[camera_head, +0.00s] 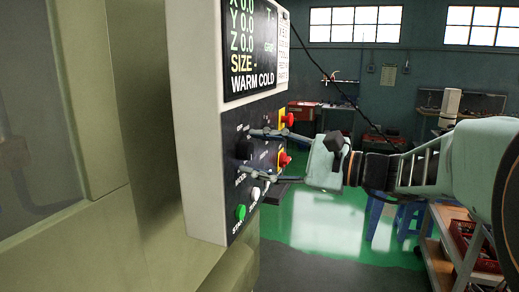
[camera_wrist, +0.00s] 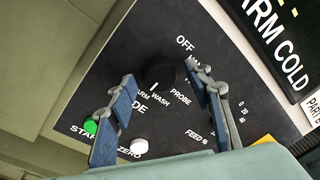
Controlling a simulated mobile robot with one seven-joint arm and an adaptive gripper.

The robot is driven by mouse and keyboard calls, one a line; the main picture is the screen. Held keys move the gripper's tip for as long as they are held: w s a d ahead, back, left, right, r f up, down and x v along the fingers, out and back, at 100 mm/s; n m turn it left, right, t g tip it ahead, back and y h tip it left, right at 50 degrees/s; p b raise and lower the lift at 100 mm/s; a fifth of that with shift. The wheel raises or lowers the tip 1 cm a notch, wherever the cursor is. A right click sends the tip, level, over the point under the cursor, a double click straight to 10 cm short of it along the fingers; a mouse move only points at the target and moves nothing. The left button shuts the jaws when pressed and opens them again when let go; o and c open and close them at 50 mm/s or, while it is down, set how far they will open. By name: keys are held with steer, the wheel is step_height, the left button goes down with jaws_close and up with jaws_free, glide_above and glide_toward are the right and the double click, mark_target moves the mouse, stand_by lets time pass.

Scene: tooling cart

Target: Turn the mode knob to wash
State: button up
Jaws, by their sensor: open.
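The mode knob (camera_head: 244,149) is black and round, on the dark lower panel of the control box. In the wrist view the knob (camera_wrist: 160,73) has a white pointer line on its lower edge, aimed down toward the WASH and WARM labels; I cannot tell exactly which. OFF and PROBE labels also show around it. My gripper (camera_head: 254,153) is open in front of the panel. In the wrist view my gripper (camera_wrist: 163,77) has its blue-padded fingers apart, one on each side of the knob, with gaps visible. Whether the tips reach the knob's depth is unclear.
A green start button (camera_wrist: 90,126) and a white zero button (camera_wrist: 139,146) sit below the knob, close to the left finger. Red knobs on yellow plates (camera_head: 285,159) stick out at the panel's right. A display (camera_head: 253,50) is above. The right finger partly covers the feed scale.

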steer(key=shift+a, duration=0.15)
steer(key=shift+c, duration=0.4)
steer(key=c, duration=1.1)
steer(key=shift+o, duration=0.2)
steer(key=shift+f+b, duration=0.1)
steer(key=shift+b, duration=0.25)
